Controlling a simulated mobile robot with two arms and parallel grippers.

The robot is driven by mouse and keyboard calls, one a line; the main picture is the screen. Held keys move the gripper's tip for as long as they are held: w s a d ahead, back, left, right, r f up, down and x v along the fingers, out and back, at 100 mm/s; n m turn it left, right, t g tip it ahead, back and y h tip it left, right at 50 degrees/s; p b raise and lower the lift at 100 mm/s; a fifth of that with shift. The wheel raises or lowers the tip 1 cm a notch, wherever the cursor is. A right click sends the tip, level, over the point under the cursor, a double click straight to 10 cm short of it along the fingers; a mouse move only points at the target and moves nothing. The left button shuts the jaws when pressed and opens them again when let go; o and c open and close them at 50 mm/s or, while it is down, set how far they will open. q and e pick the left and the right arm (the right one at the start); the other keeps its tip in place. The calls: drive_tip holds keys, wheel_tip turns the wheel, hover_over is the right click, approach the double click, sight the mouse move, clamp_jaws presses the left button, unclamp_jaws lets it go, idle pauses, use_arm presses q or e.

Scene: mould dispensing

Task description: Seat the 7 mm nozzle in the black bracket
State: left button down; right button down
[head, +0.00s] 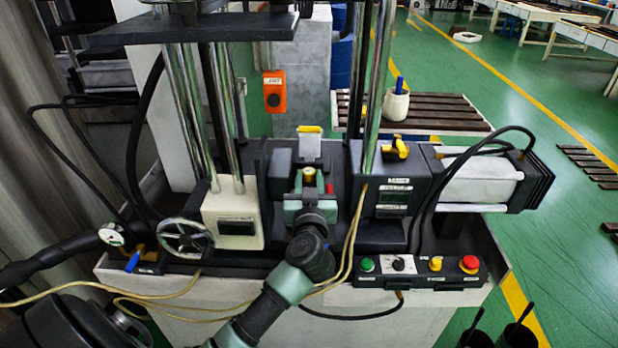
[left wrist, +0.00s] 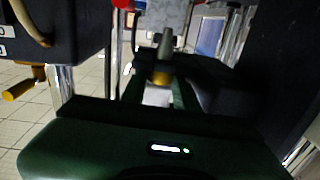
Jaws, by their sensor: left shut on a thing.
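My left gripper (head: 309,191) reaches in over the middle of the machine and is shut on the nozzle. In the left wrist view the nozzle (left wrist: 166,45) has a grey tapered tip and a brass-coloured collar, between the two green fingers of the gripper (left wrist: 158,86). In the head view only a small brass-coloured part of the nozzle (head: 309,175) shows past the fingers. Dark machine parts surround the gripper, and what looks like the black bracket (head: 281,164) stands close by. Shadow and the gripper hide whether nozzle and bracket touch. My right gripper is out of view.
Chrome columns (head: 231,120) stand on both sides of the gripper. An orange box (head: 274,91) hangs behind. A handwheel (head: 186,239) is at left, a control panel (head: 420,268) at front right. Thin yellowish cables (head: 352,240) run beside my arm.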

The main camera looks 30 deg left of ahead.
use_arm(q)
drive_tip(key=c, duration=1)
unclamp_jaws()
drive_tip(key=shift+o, duration=0.2)
drive_tip(key=v, duration=0.8)
drive_tip(key=shift+b, duration=0.4)
drive_tip(key=shift+w, duration=0.1)
